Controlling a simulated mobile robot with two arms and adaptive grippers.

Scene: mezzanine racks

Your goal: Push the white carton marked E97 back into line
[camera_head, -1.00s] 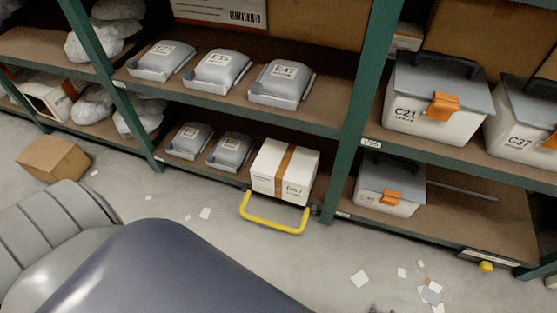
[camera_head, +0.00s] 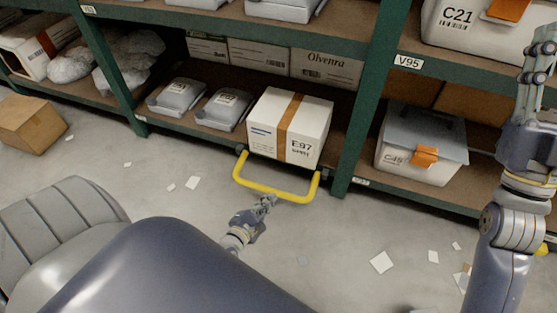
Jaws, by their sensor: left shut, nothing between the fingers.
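The white carton marked E97 (camera_head: 265,128) sits on the bottom shelf of the middle bay. It has a brown tape strip, and its front stands out at the shelf's front edge. A yellow bar handle (camera_head: 277,194) juts out below it, in front of the shelf. My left gripper (camera_head: 267,201) is shut and empty, just in front of the yellow bar and below the carton; whether it touches the bar I cannot tell. My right gripper (camera_head: 541,50) is raised at the right edge, in front of the right bay; its fingertips are hard to make out.
Two grey bagged parcels (camera_head: 222,108) lie left of the carton. A green upright (camera_head: 364,110) stands close on its right. A grey-lidded bin (camera_head: 420,145) is in the right bay. A brown box (camera_head: 32,124) and paper scraps (camera_head: 381,262) lie on the floor.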

